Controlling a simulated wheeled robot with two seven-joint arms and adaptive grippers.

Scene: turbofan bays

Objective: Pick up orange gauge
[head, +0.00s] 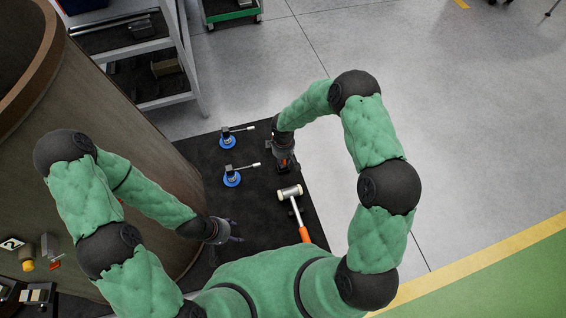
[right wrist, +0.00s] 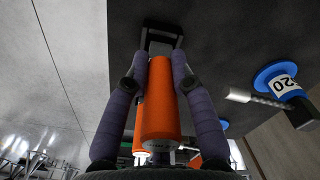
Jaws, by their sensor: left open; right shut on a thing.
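The orange gauge (right wrist: 161,105) shows in the right wrist view as an orange cylinder between the two fingers of my right gripper (right wrist: 161,66). The fingers touch it on both sides. A dark bracket-like part shows beyond its far end. In the head view my right gripper (head: 284,162) is over the right part of the black mat (head: 262,211), and it mostly hides the gauge. I cannot tell whether the gauge touches the mat. My left gripper (head: 234,232) is open and empty over the near left part of the mat.
Two blue gauges (head: 228,141) (head: 232,179) with metal stems stand left of my right gripper. A mallet (head: 297,212) with an orange handle lies nearer me. A large brown cylinder (head: 110,140) borders the mat on the left. A grey shelf (head: 150,50) stands behind. Floor at right is clear.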

